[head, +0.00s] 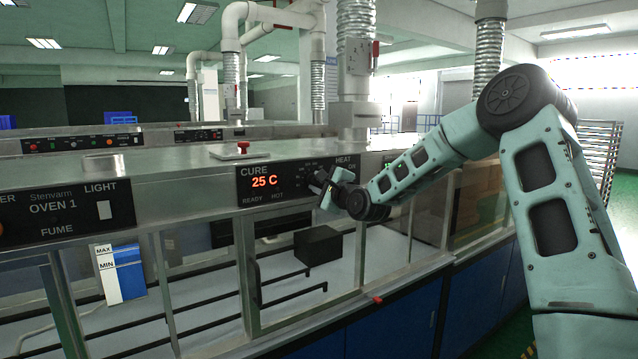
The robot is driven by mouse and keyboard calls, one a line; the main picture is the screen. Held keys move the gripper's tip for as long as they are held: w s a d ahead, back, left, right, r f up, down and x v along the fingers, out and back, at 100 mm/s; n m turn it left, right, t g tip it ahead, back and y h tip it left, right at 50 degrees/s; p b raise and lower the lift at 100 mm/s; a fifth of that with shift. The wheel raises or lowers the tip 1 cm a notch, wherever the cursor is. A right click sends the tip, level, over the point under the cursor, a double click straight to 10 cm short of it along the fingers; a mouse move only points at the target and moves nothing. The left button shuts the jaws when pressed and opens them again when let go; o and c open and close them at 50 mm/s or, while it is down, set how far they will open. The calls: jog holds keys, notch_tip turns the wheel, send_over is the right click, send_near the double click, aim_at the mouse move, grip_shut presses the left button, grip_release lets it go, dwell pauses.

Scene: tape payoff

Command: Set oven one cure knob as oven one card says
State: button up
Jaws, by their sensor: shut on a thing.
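The oven one front panel carries a black CURE section (262,184) with a red display reading 25 C and the words READY and HOT below it. My gripper (318,186) is at the right part of this section, shut on the cure knob. The gripper hides the knob, so its pointer and setting cannot be read. Small scale marks show just above the gripper. The OVEN 1 label (52,208) is on the panel at left. I cannot make out an oven one card in this view.
A LIGHT switch (104,209) is left of the CURE section. A red button (243,147) stands on the oven top. A MAX/MIN gauge (121,273) is at lower left. A dark block (318,245) sits behind the glass front. A HEAT label is above my gripper.

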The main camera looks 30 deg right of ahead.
jog(key=m, duration=0.5)
dwell(0.5)
jog(key=o, duration=1)
jog(key=shift+c, duration=0.2)
jog(key=shift+s, duration=0.15)
jog(key=s+b, duration=0.3)
jog(key=s, duration=1.4)
jog(key=shift+f, duration=0.25)
jog(key=shift+s+a, duration=0.1)
